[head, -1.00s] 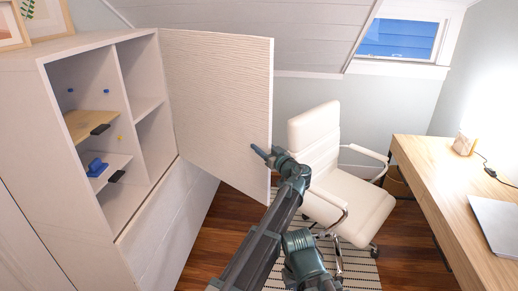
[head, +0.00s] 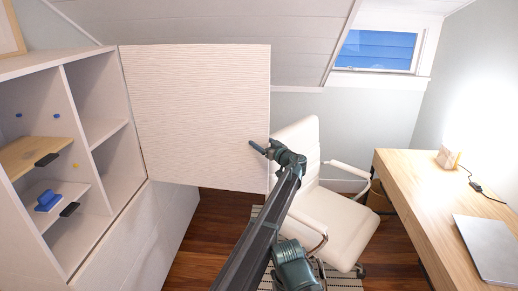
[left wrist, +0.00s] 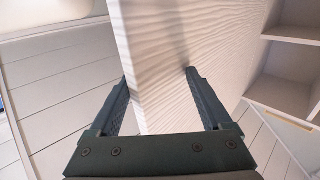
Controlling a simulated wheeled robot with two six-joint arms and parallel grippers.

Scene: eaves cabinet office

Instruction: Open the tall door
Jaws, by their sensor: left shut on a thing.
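The tall door (head: 200,110) is a white panel with a wavy-grooved face. It stands swung well out from the white cabinet (head: 140,225), hinged on the cabinet's right side. My left gripper (head: 262,149) is at the door's free edge, low on it. In the left wrist view the gripper (left wrist: 157,78) has one finger on each side of the door (left wrist: 160,100), shut on its edge. One finger shows against the door's face in the head view; the other is hidden there. My right gripper is not in view.
Open cabinet shelves (head: 100,130) hold a blue object (head: 48,201) and dark clips. A white office chair (head: 320,205) stands close behind my left arm, on a striped rug. A wooden desk (head: 420,185) with a laptop (head: 490,245) is at right. Wood floor shows between cabinet and chair.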

